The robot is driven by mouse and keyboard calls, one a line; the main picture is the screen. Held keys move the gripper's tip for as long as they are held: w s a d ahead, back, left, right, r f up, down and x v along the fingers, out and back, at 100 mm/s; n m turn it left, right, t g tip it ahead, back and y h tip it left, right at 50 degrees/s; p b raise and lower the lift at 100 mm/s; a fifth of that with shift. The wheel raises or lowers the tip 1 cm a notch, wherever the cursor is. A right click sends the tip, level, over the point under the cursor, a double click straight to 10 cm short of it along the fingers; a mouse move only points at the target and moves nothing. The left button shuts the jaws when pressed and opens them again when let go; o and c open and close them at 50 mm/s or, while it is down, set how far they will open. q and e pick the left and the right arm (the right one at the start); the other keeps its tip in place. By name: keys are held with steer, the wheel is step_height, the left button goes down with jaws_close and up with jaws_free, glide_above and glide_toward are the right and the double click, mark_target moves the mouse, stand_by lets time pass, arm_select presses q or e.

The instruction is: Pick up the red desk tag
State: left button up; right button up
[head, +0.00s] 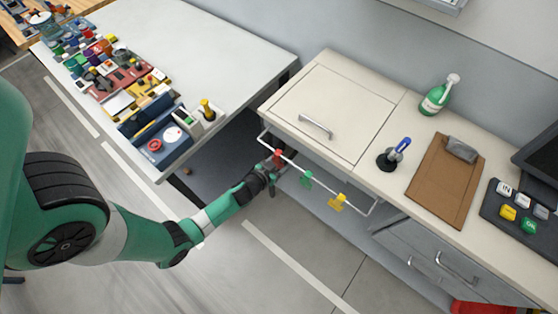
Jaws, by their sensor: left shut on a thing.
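A white rail (322,174) runs along the front of the cream cabinet. The red tag (278,156) is at its left part, and a green tag (306,180) and a yellow tag (338,202) hang farther right. My left gripper (272,167) is at the red tag and shut on it, with the fingers and wrist hiding part of it. I cannot tell whether the tag is still on the rail. My right gripper is not in view.
The cream cabinet top holds a green spray bottle (439,95), a blue-handled stamp (394,154) and a brown clipboard (444,180). A white table (210,55) with many small items stands at the left.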

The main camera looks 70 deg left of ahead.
arm_select(q)
steer(key=shift+s+d+r+p, duration=0.15)
steer(key=shift+s+r+p, duration=0.05)
steer(key=shift+r+p, duration=0.25)
steer(key=shift+c, duration=0.6)
steer(key=v, duration=0.2)
steer(key=p+v, duration=0.1)
steer(key=v, duration=0.2)
steer(key=p+v, duration=0.1)
steer(key=v, duration=0.1)
steer(key=shift+s+d+r, duration=0.15)
steer(key=shift+s+r, duration=0.05)
steer(key=shift+r, duration=0.3)
steer(key=b, duration=0.2)
glide_toward(278, 163)
steer(key=shift+s+d+r, duration=0.2)
steer(key=shift+s+r, duration=0.35)
steer(key=shift+s, duration=0.1)
